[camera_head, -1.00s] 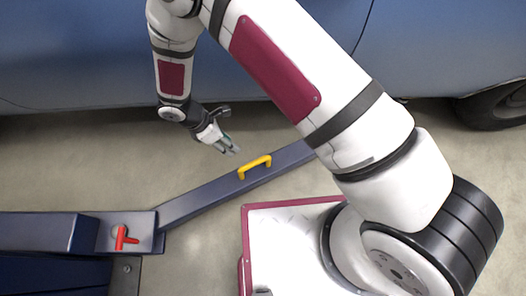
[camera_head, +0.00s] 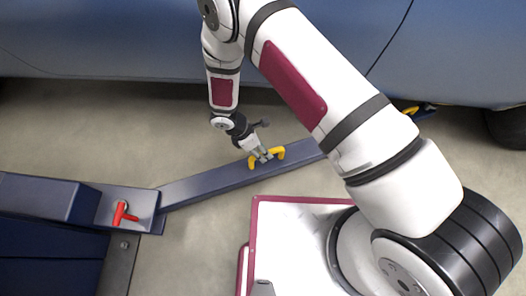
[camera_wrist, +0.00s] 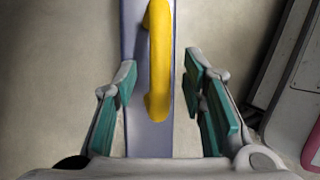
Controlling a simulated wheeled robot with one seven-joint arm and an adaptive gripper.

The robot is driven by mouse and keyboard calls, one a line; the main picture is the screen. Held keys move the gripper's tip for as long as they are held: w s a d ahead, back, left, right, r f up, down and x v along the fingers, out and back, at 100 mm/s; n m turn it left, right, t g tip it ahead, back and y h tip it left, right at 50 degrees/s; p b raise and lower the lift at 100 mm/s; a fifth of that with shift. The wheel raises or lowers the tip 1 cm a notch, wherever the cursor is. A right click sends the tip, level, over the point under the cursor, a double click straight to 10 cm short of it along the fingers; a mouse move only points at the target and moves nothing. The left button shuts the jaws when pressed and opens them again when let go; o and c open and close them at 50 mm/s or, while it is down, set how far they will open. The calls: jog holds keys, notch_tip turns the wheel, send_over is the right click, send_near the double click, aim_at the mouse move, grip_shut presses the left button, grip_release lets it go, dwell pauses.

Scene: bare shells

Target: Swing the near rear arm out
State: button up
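The near rear arm (camera_head: 205,187) is a long blue-grey lift arm running from a pivot at the left toward the right, under my own arm. A yellow handle (camera_head: 279,152) stands on top of it. In the wrist view the yellow handle (camera_wrist: 158,60) runs lengthwise along the blue-grey arm (camera_wrist: 132,30). My gripper (camera_head: 261,156) is at the handle in the head view. In the wrist view my gripper (camera_wrist: 160,80) is open, with one teal-padded finger on each side of the handle's lower end and gaps on both sides. A red T-shaped lever (camera_head: 122,213) is on the pivot.
A blue car body (camera_head: 130,40) spans the top, with a dark wheel (camera_head: 507,127) at the right. A dark blue lift post base (camera_head: 45,250) is at the lower left. Bare concrete floor (camera_head: 190,250) lies on both sides of the arm.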

jog(key=shift+d+f, duration=0.25)
jog(key=shift+f, duration=0.3)
